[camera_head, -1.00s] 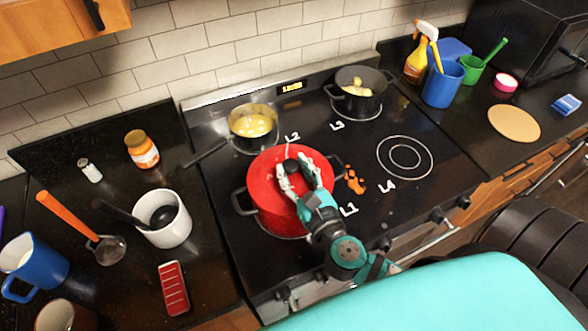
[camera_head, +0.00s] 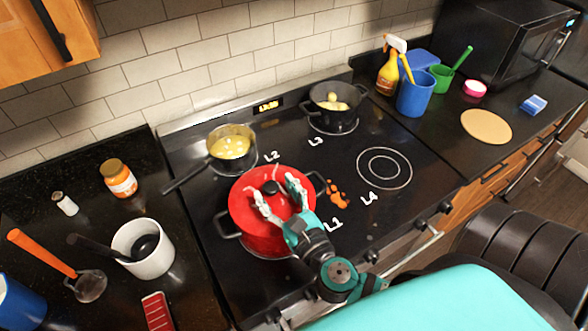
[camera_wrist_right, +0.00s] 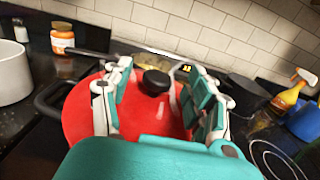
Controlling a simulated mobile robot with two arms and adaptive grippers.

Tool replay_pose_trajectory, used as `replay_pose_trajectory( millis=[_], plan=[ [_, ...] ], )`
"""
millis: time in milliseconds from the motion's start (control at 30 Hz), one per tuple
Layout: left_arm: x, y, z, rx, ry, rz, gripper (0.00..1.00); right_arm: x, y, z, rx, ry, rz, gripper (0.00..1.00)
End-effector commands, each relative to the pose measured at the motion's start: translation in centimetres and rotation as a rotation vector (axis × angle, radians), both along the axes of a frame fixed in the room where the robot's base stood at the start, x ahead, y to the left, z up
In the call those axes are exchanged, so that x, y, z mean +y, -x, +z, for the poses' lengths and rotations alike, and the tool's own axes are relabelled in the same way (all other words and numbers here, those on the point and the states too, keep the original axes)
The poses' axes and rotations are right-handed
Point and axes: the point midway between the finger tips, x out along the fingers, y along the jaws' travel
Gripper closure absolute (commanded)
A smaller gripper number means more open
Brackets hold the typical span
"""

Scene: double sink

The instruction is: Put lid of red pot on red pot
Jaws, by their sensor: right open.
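The red pot (camera_head: 262,240) stands on the front left burner by the L1 label, with black handles at its sides. Its red lid (camera_head: 242,207) lies over the pot's top and looks about level. The lid's black knob (camera_head: 270,187) is near its middle; the knob also shows in the right wrist view (camera_wrist_right: 157,80). My right gripper (camera_head: 277,189) is open over the near part of the lid, with one finger to each side of the knob and a gap to both in the wrist view. Whether the fingers touch the lid is unclear. My left gripper is out of view.
A pot with yellow food (camera_head: 231,148) stands behind on L2, and a black pot (camera_head: 334,101) on L3. Burner L4 (camera_head: 384,168) is empty. Orange bits (camera_head: 337,194) lie right of the red pot. A white pot (camera_head: 143,248) and a ladle (camera_head: 90,285) sit on the left counter.

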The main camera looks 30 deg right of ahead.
Motion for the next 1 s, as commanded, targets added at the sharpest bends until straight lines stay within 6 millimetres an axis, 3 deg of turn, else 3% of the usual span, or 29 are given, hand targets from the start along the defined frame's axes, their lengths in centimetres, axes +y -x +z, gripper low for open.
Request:
replay_pose_trajectory(
  millis=[33,300,500,700,1000],
  plan=[
    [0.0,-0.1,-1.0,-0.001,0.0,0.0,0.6,0.1,1.1,-0.8,0.006,-0.002,0.001,0.42],
    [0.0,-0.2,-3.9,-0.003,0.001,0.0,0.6,0.4,6.9,-0.9,0.006,0.0,0.001,0.42],
    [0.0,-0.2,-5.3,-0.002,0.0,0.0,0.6,0.5,9.7,-0.6,0.004,0.0,-0.001,0.42],
    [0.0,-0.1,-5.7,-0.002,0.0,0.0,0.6,0.6,10.7,-0.2,0.002,0.001,0.0,0.42],
    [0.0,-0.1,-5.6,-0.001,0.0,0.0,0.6,0.6,10.8,-0.1,0.0,0.0,-0.001,0.42]
  ],
)
